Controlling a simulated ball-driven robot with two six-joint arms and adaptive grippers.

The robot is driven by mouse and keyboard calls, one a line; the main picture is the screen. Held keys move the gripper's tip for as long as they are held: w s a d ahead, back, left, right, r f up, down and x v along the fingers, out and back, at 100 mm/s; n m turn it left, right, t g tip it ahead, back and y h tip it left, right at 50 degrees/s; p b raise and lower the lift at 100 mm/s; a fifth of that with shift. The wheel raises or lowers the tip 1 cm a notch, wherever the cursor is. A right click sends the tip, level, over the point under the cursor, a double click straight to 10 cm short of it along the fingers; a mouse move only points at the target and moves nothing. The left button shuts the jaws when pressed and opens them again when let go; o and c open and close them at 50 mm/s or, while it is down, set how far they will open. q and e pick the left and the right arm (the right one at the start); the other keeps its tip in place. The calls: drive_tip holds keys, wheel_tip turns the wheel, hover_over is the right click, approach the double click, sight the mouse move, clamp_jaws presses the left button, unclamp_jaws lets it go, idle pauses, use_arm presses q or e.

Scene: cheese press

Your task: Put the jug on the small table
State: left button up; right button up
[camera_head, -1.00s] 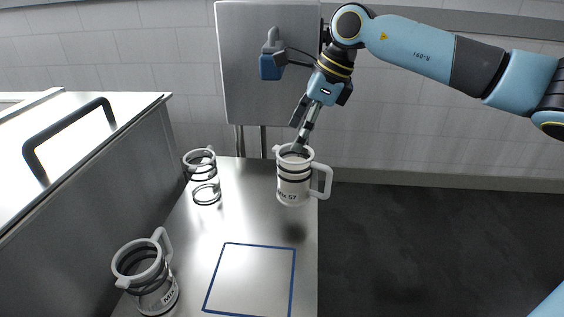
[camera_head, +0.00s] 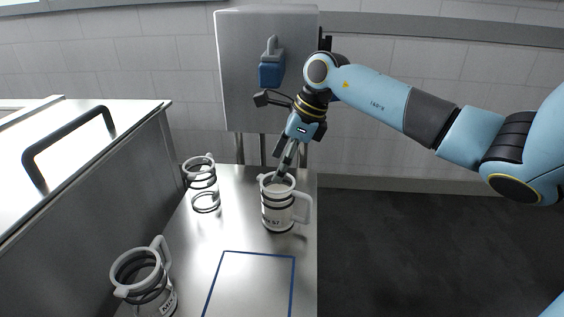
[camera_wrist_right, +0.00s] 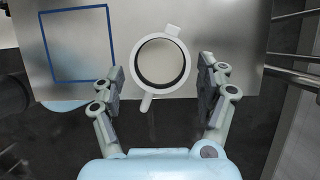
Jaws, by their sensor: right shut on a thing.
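The jug (camera_head: 277,207) is white and clear with dark bands, black lettering and a handle on its right. It is upright over the steel table top (camera_head: 235,235), beyond the blue outlined square (camera_head: 250,252); I cannot tell whether its base touches. My right gripper (camera_head: 283,178) comes down from above at its rim and is shut on it. In the right wrist view the jug's round rim (camera_wrist_right: 162,62) lies between the two fingers of my right gripper (camera_wrist_right: 162,88), beside the blue outline (camera_wrist_right: 78,45). My left gripper is not in view.
Two similar vessels stand on the steel top: one at the back left (camera_head: 203,185), one at the front left (camera_head: 145,280). A steel cabinet with a black handle (camera_head: 68,145) borders the left. A steel panel (camera_head: 245,70) stands behind. The outlined square is empty.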

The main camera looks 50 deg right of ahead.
drive_tip(key=o, duration=1.7)
drive_tip(key=shift+f, duration=0.1)
drive_tip(key=v, duration=1.2)
